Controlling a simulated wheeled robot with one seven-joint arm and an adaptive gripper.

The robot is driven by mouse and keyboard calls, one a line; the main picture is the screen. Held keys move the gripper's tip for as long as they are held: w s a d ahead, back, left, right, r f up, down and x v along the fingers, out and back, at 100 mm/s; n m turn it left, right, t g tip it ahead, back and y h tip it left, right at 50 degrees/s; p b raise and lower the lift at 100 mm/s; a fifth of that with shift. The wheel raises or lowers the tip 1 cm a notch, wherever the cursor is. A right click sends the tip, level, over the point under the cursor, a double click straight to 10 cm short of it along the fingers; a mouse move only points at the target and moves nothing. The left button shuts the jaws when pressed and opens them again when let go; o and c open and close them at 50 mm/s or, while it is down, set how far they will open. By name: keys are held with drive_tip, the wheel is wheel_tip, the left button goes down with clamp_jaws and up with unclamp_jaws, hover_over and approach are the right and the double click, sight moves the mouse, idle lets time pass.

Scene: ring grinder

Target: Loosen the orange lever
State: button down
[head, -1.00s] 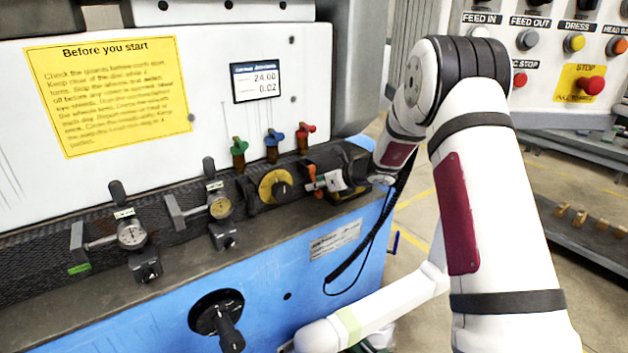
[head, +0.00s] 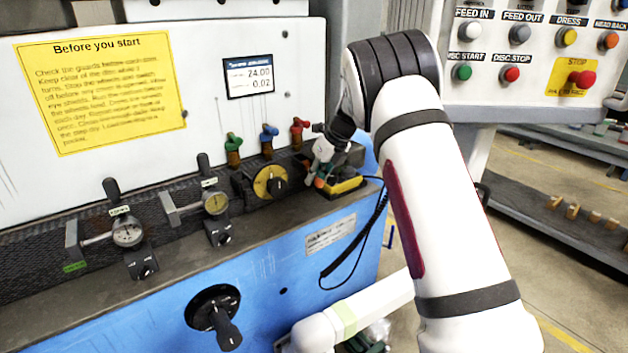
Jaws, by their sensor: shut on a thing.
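The orange lever (head: 319,183) is on the black block at the right end of the machine's ledge. Only a small orange part shows, at the tip of my gripper (head: 321,176). My gripper reaches down to it from above and is shut on it. The fingers and wrist hide most of the lever and its pivot, so its exact angle cannot be told.
A yellow-faced dial (head: 270,182) is close left of my gripper. Green (head: 233,148), blue (head: 269,138) and red (head: 299,130) valve handles stand behind. Two gauges stand farther left. A black coiled cable (head: 352,243) hangs at the right corner.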

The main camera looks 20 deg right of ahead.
drive_tip(key=shift+s+a+f+g, duration=0.15)
drive_tip(key=shift+a+g, duration=0.15)
drive_tip(key=shift+a, duration=0.2)
drive_tip(key=c, duration=1.6)
unclamp_jaws()
drive_tip(key=shift+c, duration=0.2)
drive_tip(key=shift+d, duration=0.2)
drive_tip(key=shift+r, duration=0.25)
drive_tip(key=shift+d+r, duration=0.2)
drive_tip(key=shift+r, duration=0.05)
drive_tip(key=v, duration=1.1)
drive_tip(key=shift+s, duration=0.15)
drive_tip(key=shift+a+r, duration=0.1)
